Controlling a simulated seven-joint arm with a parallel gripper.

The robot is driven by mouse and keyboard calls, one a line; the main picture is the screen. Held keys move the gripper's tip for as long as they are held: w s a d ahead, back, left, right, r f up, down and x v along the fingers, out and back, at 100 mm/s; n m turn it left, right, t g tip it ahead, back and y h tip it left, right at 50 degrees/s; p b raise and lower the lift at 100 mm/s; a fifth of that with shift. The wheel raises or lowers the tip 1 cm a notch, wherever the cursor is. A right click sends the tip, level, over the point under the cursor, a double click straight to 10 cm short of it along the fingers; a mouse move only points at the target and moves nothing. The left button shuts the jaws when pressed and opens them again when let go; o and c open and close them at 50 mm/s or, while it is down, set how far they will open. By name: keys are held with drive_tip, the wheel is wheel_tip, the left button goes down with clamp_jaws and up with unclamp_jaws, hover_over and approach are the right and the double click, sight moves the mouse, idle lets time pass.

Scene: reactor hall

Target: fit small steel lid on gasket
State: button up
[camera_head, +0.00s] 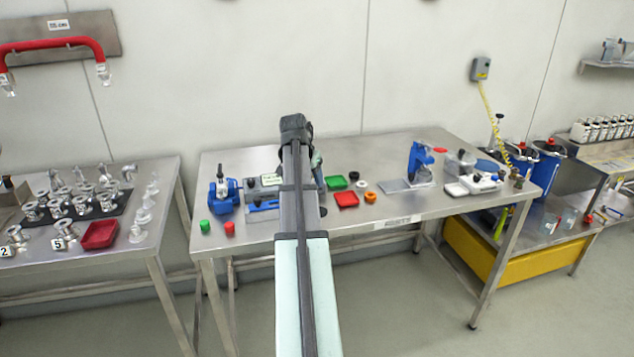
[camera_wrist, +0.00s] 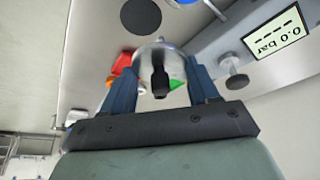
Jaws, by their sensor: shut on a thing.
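In the wrist view my gripper (camera_wrist: 162,64) has its two blue fingers closed on the sides of a rounded, shiny steel piece (camera_wrist: 150,53), which looks like the small steel lid. A black knob-like part (camera_wrist: 160,82) stands in front of it, between the fingers. The piece is seen against the steel bench top. A dark round disc (camera_wrist: 140,15) lies beyond the fingertips; I cannot tell whether it is the gasket. In the head view my arm hides the gripper and the lid. A white ring (camera_head: 361,184) and a small black round piece (camera_head: 353,176) lie right of my arm.
Another bench with metal fittings stands left.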

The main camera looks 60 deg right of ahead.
drive_tip(key=shift+n, duration=0.5)
drive_tip(key=w+a, duration=0.1)
drive_tip(key=w, duration=0.1)
drive_tip(key=w+a, duration=0.1)
drive_tip(key=w, duration=0.1)
drive_tip(key=w+a+f, duration=0.1)
drive_tip(key=w, duration=0.1)
drive_tip(key=shift+w+a, duration=0.15)
drive_tip(key=shift+w, duration=0.1)
drive_tip(key=shift+w+a+m, duration=0.1)
drive_tip(key=shift+w+m, duration=0.1)
drive_tip(key=shift+m, duration=0.1)
drive_tip(key=m, duration=0.2)
drive_tip(key=s+m+g, duration=0.1)
drive_tip(key=m, duration=0.1)
drive_tip(key=s+m+g, duration=0.1)
drive_tip(key=shift+s+m, duration=0.1)
drive_tip(key=shift+m, duration=0.3)
drive_tip(key=shift+f, duration=0.1)
drive_tip(key=shift+f, duration=2.65)
drive_tip(key=shift+f, duration=0.5)
